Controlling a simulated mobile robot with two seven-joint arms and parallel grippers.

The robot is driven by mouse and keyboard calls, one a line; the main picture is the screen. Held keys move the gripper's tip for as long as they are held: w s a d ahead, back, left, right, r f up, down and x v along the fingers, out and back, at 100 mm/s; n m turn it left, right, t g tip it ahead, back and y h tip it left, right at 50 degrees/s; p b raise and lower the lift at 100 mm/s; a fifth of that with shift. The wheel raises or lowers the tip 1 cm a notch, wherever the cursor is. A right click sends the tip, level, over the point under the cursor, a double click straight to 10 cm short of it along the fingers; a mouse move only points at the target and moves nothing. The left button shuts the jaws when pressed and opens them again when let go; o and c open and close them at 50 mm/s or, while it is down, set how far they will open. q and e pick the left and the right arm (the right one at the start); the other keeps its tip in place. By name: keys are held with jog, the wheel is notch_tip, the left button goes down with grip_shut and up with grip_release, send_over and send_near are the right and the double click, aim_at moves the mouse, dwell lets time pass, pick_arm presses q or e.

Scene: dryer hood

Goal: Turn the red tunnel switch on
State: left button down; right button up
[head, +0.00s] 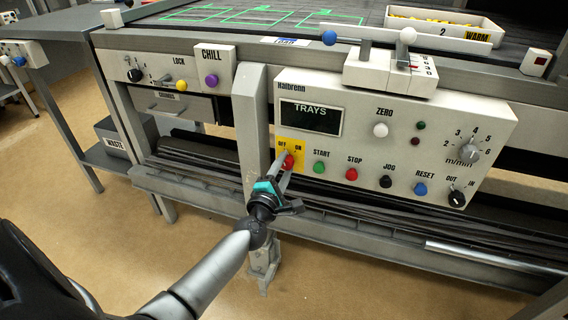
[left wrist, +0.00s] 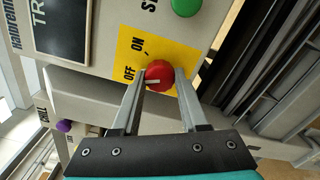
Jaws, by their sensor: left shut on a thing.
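The red switch (head: 289,161) is a round knob on a yellow plate marked OFF and ON, at the lower left of the white control panel (head: 340,97). In the left wrist view the red knob (left wrist: 159,73) has a white pointer mark that points left, toward the OFF side. My left gripper (head: 284,166) reaches the panel from below. In the left wrist view its fingers (left wrist: 160,86) stand on either side of the knob, shut on it. The fingers hide part of the knob's sides. My right gripper is not in view.
Right of the switch are the green START button (head: 319,167), the red STOP button (head: 352,174), a black JOG button (head: 386,181) and a blue RESET button (head: 420,188). A grey post (head: 251,125) stands just left of the panel. A rail (head: 350,225) runs below.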

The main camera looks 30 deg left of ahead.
pick_arm(q)
jog(key=m+p, duration=0.2)
jog(key=m, duration=0.3)
jog(key=shift+r+m, duration=0.15)
jog(key=shift+m, duration=0.15)
jog(key=m+p, duration=0.3)
jog(key=m, duration=0.2)
jog(key=shift+m+p, duration=0.6)
jog(key=shift+m, duration=1)
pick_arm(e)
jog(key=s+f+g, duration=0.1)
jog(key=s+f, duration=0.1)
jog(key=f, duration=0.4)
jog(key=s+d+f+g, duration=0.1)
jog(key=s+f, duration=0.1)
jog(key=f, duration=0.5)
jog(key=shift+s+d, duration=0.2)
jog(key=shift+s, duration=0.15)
pick_arm(q)
jog(key=shift+c, duration=2.1)
grip_release()
jog(key=shift+s, duration=0.1)
